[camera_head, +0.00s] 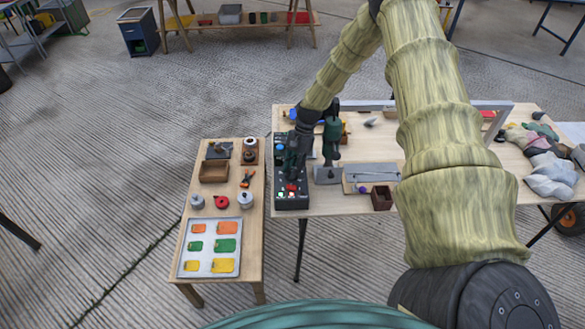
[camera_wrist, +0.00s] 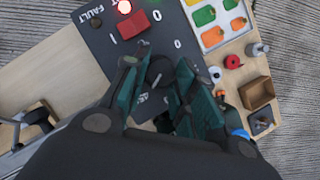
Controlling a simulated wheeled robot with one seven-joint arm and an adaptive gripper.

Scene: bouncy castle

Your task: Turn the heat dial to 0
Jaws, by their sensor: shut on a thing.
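The dark control box (camera_head: 291,204) stands at the left end of the large wooden table; its panel (camera_wrist: 95,42) also shows in the wrist view. My gripper (camera_head: 292,172) reaches down over the box. In the wrist view, its green-padded fingers (camera_wrist: 160,88) close around the dark heat dial (camera_wrist: 159,70), which is mostly covered by them. A white "0" mark (camera_wrist: 178,44) lies just beyond the dial. I cannot tell where the dial's pointer stands. The dial is hidden by my gripper in the head view.
A red rocker switch (camera_wrist: 132,25) sits on the panel between a "1" and another "0", beside a lit red lamp (camera_wrist: 124,6). A smaller wooden table (camera_head: 213,211) stands left, with a tray of coloured pieces.

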